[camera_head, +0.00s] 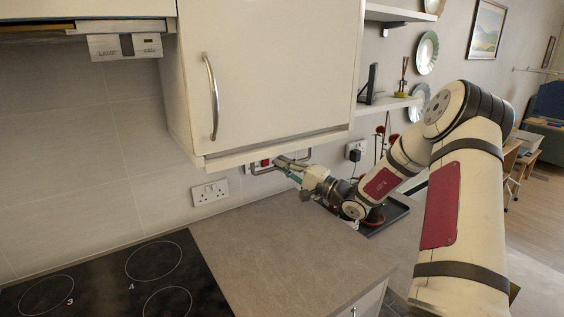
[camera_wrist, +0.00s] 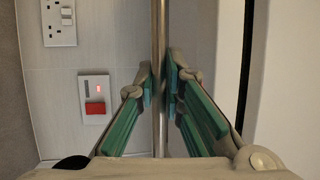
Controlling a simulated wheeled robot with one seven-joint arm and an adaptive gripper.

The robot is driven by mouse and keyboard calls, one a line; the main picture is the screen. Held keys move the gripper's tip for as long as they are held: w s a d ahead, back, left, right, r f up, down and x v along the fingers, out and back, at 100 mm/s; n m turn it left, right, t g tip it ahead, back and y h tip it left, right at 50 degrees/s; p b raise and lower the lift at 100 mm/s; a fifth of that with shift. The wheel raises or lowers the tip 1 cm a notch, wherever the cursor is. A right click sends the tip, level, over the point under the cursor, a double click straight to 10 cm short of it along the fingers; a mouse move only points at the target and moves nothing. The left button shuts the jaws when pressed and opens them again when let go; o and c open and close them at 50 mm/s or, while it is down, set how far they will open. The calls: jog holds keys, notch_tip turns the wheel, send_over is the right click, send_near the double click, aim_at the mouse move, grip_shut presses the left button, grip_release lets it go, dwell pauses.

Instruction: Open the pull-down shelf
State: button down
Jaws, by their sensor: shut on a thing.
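The wall cabinet (camera_head: 270,70) has a closed cream door with a curved metal handle. Under its bottom edge is a thin metal bar (camera_head: 256,172), which I take for the pull-down shelf's handle. In the wrist view the bar (camera_wrist: 160,30) runs vertically between the fingers. My gripper (camera_head: 287,163) reaches under the cabinet from the right. Its green-padded fingers (camera_wrist: 159,84) are shut on the bar, one on each side. The shelf itself is not clearly visible below the cabinet.
A red switch (camera_wrist: 95,108) and a socket (camera_wrist: 59,22) are on the wall close to my gripper. Below is a bare grey countertop (camera_head: 280,235), with a black hob (camera_head: 125,275) at left. A dark tray (camera_head: 390,218) lies under my arm.

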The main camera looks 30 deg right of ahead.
notch_tip(320, 180, down, 22)
jog(key=b, duration=0.8)
jog(key=shift+r, duration=0.1)
jog(key=c, duration=1.7)
grip_release()
jog(key=shift+o, duration=0.2)
jog(key=v, duration=1.2)
jog(key=shift+r, duration=0.15)
